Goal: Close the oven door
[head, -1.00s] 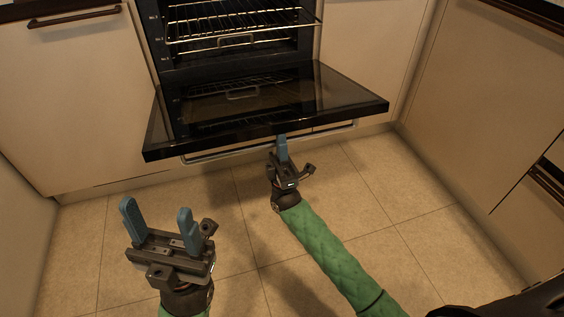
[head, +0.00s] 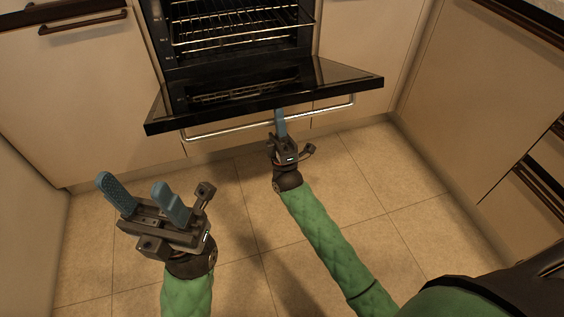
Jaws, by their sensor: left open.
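The oven door (head: 330,82) is open, tilted outward below the oven cavity, with its dark inner glass showing. Its bar handle (head: 215,133) shows below the door's front edge. My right gripper (head: 281,122) is at the middle of the handle, its blue fingers seen as one piece overlapping the bar. Its tips reach the door's front edge; whether they touch it or grip the bar I cannot tell. My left gripper (head: 143,195) is open and empty above the floor at the lower left, apart from the door.
The oven cavity (head: 238,50) holds wire racks (head: 245,22). Cream cabinets flank it, with a dark handle (head: 82,22) at the upper left and drawers (head: 525,190) on the right. The tiled floor (head: 380,200) in front is clear.

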